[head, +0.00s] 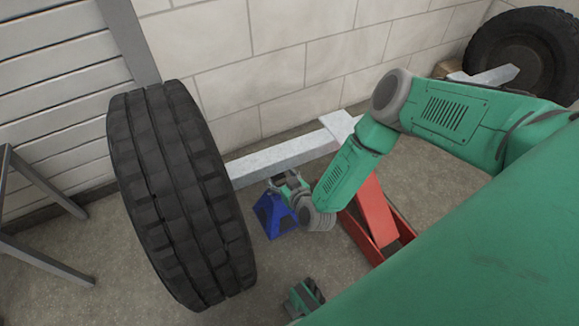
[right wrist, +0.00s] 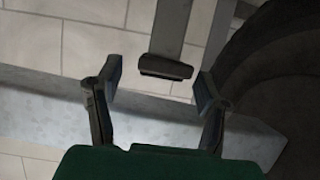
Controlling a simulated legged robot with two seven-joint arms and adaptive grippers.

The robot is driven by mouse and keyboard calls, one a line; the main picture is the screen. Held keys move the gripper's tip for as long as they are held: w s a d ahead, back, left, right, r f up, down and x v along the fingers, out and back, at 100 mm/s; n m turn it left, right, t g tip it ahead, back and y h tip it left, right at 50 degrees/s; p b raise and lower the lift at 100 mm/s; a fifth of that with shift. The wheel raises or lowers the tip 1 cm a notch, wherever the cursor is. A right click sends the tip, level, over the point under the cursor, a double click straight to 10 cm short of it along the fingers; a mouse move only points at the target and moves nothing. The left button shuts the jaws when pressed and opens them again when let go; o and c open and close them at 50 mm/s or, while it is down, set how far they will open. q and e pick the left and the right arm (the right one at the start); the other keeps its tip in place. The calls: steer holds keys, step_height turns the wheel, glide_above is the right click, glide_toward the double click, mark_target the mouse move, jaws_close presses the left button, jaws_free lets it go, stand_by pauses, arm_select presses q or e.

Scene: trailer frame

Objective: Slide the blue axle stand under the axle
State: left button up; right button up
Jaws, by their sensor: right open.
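The blue axle stand (head: 272,216) stands on the floor just right of the big tyre, in front of the axle (head: 280,157). The axle is a pale grey beam running from the tyre to the right along the wall. My right gripper (head: 287,181) is at the top of the stand, partly hidden by its own wrist. In the right wrist view my right gripper (right wrist: 160,85) is open. A grey post with a dark end (right wrist: 165,66) shows between its fingertips; I cannot tell whether they touch. A green and dark part, apparently my left gripper (head: 305,297), shows at the bottom; its fingers are unclear.
The large black tyre (head: 180,195) stands close on the left. A red jack (head: 377,222) is on the floor to the right, partly behind my right arm. Another tyre (head: 525,55) is at the far right. A block wall (head: 270,55) lies behind the axle.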

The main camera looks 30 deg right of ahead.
steer(key=v, duration=0.8)
steer(key=shift+s, duration=0.3)
steer(key=s+a+n+g+y, duration=0.2)
steer(key=s+a+g+y, duration=0.25)
steer(key=s+a, duration=0.35)
steer(key=s+d+r+g+h, duration=0.2)
steer(key=s+d+r+g, duration=0.25)
steer(key=s, duration=0.25)
steer(key=s+d+r+g+h, duration=0.2)
steer(key=s+d+r+g, duration=0.2)
steer(key=s+d, duration=0.3)
step_height(320, 180, up, 17)
steer(key=a+p, duration=0.1)
steer(key=p, duration=1.7)
steer(key=shift+s+a+m, duration=0.2)
steer(key=shift+s+m, duration=0.05)
steer(key=shift+m, duration=0.15)
